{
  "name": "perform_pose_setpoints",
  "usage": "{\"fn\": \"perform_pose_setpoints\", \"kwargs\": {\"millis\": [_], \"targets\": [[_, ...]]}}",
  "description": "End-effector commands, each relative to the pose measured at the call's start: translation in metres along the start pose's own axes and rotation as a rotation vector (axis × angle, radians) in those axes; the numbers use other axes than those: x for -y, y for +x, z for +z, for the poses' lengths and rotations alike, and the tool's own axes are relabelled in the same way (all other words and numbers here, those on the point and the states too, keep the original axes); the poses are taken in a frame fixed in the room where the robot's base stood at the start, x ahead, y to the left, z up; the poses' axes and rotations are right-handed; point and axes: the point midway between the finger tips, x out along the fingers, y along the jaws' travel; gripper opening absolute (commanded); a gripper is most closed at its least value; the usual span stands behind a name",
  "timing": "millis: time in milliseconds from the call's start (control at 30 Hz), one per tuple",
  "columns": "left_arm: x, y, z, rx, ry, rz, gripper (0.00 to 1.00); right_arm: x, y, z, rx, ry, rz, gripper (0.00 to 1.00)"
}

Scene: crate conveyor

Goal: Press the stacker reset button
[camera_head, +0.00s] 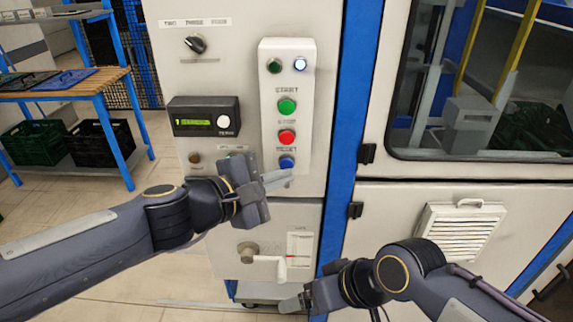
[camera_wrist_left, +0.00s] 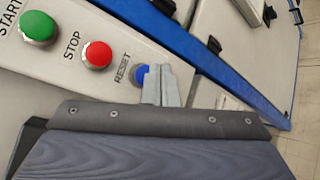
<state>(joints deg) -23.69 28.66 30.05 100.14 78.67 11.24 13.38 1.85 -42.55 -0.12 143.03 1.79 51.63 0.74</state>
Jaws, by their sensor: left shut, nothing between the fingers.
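The blue reset button (camera_head: 287,162) is the lowest on the white button panel (camera_head: 300,100), below the green start button (camera_head: 287,106) and the red stop button (camera_head: 287,137). My left gripper (camera_head: 280,180) is shut and empty, its fingertips just below the blue button. In the left wrist view the blue button (camera_wrist_left: 141,72) shows beside the shut fingertips (camera_wrist_left: 162,80), which cover part of it. I cannot tell whether they touch it. My right gripper (camera_head: 289,304) is low near the cabinet base, and its jaw opening is unclear.
A display box with a knob (camera_head: 204,117) and a rotary switch (camera_head: 195,44) sit left of the panel. A crank handle (camera_head: 268,259) juts out below. A blue frame post (camera_head: 352,100) and windowed machine stand right. A shelf with crates (camera_head: 102,143) is far left.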

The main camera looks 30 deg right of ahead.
Motion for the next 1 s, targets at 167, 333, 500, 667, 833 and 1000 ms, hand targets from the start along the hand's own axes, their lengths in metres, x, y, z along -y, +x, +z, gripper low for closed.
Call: {"fn": "perform_pose_setpoints", "kwargs": {"millis": [167, 333, 500, 667, 833, 1000], "targets": [[-0.0031, 0.0037, -0.0025, 0.000, 0.001, 0.000, 0.00, 0.0006, -0.0012, -0.0006, 0.000, 0.000, 0.000, 0.82], [-0.0030, 0.0037, -0.0026, 0.000, 0.001, 0.000, 0.00, 0.0005, -0.0010, -0.0005, 0.000, 0.000, 0.000, 0.82], [-0.0031, 0.0038, -0.0026, 0.000, 0.001, 0.000, 0.00, 0.0005, -0.0011, -0.0006, 0.000, 0.000, 0.000, 0.82], [-0.0039, 0.0048, -0.0033, 0.000, 0.001, 0.000, 0.00, 0.0007, -0.0016, -0.0008, 0.000, 0.000, 0.000, 0.82], [-0.0048, 0.0063, -0.0043, 0.000, 0.000, 0.000, 0.00, 0.0010, -0.0021, -0.0011, 0.000, 0.000, 0.000, 0.82], [-0.0059, 0.0078, -0.0054, 0.000, 0.000, 0.000, 0.00, 0.0012, -0.0026, -0.0013, 0.000, 0.000, 0.000, 0.82]]}}
